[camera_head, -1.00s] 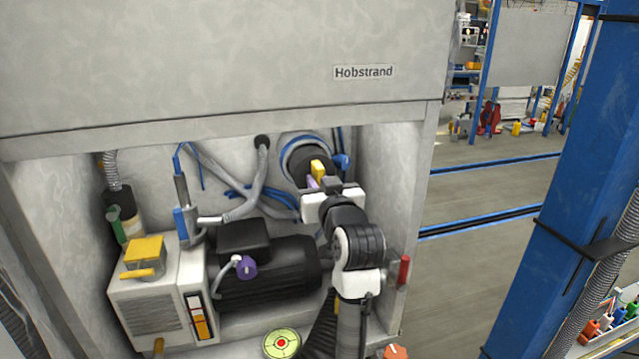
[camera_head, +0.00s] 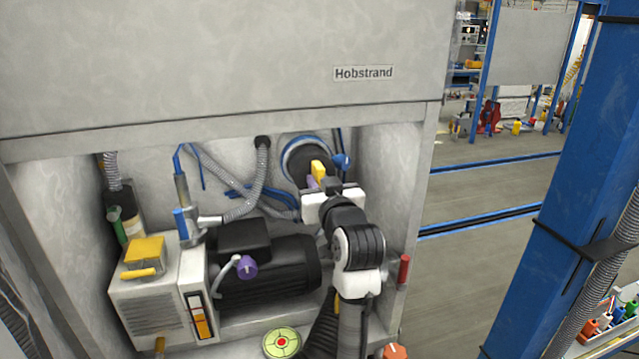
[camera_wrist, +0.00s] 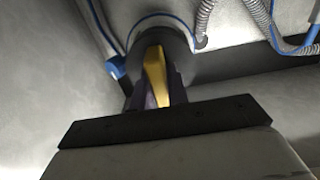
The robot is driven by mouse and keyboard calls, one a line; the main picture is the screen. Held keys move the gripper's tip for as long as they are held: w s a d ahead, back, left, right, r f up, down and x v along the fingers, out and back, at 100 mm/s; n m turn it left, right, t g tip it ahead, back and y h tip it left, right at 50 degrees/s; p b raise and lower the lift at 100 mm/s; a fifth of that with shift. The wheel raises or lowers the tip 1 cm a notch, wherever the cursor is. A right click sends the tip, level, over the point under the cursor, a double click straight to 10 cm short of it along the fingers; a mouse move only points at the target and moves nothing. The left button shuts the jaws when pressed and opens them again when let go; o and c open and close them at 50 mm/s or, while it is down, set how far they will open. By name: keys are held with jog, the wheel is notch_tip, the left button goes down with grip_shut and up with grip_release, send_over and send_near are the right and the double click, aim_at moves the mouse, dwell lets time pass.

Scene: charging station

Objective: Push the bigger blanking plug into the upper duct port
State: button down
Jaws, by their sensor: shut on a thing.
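The upper duct port (camera_head: 288,147) is a round opening with a blue ring in the back wall of the recess, and it also shows in the wrist view (camera_wrist: 137,25). A dark round blanking plug (camera_head: 308,160) with a yellow grip (camera_head: 318,168) is at the port's mouth. In the wrist view the dark plug (camera_wrist: 181,55) lies against or inside the ring; I cannot tell how deep it sits. My gripper (camera_head: 315,181) is shut on the yellow grip (camera_wrist: 155,75), with its purple fingers on either side. My wrist hides part of the port's lower side.
A black motor (camera_head: 270,270) and a white box with a yellow top (camera_head: 145,250) fill the recess's lower left. Grey hoses (camera_head: 247,200) and blue lines run left of the port. A blue knob (camera_head: 341,161) is close on its right. The recess's right wall (camera_head: 385,190) is near my arm.

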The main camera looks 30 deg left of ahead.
aim_at(307, 164)
jog(key=shift+p+x, duration=0.65)
jog(key=shift+x, duration=4.35)
jog(key=c, duration=1.3)
grip_release()
jog(key=shift+s, duration=0.1)
jog(key=b+v, duration=0.3)
jog(key=v, duration=1)
jog(key=shift+s+d+b, duration=0.2)
jog(key=shift+d+b, duration=0.1)
jog(key=shift+d, duration=0.05)
